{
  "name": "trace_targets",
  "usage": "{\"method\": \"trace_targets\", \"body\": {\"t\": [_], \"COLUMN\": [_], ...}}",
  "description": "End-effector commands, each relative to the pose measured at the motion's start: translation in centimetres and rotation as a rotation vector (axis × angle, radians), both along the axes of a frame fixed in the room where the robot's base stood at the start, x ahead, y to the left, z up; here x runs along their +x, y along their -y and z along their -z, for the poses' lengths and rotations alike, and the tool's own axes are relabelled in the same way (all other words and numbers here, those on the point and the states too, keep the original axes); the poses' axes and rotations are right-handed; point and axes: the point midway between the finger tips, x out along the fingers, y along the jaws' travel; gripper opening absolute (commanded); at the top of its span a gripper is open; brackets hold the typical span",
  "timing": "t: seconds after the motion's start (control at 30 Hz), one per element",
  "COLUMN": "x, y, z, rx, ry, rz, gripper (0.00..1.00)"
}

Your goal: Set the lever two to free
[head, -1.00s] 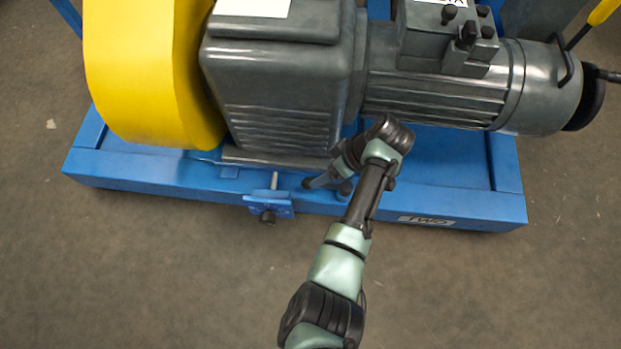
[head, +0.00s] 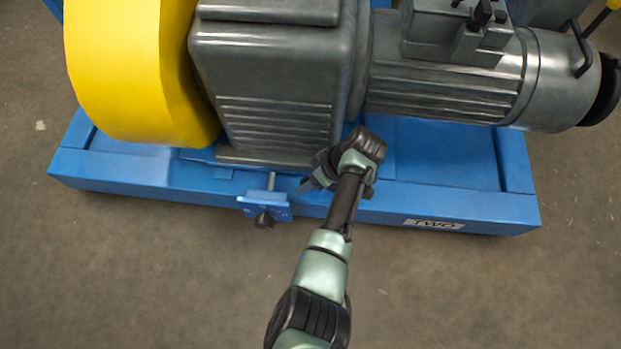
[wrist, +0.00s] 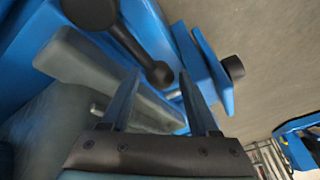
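My gripper (head: 312,180) is over the front rail of the blue base in the head view. In the wrist view my gripper (wrist: 159,78) is open, with its two fingers apart. A dark lever (wrist: 128,45) runs from a round hub at the upper left to a round knob. The knob appears between the fingertips; I cannot tell whether either finger touches it. In the head view my gripper and arm hide this lever. A plate reading TWO (head: 434,224) is on the base's front rail, right of my arm.
A blue bracket with a black-headed bolt (head: 265,219) projects from the rail just left of my gripper; it also shows in the wrist view (wrist: 233,68). The grey gearbox (head: 275,95), yellow guard (head: 135,75) and motor (head: 445,85) stand behind. The floor in front is clear.

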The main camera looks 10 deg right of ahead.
Motion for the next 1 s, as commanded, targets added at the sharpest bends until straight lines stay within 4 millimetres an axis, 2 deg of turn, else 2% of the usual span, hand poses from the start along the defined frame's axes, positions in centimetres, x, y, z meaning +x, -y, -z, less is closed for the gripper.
{"method": "trace_targets", "body": {"t": [0.03, 0.3, 1.0], "x": [-0.01, -0.01, -0.02], "y": [0.01, 0.01, 0.01], "z": [0.0, 0.0, 0.01], "rx": [0.0, 0.0, 0.0], "ry": [0.0, 0.0, 0.0], "rz": [0.0, 0.0, 0.0], "gripper": [0.5, 0.01, 0.0]}}
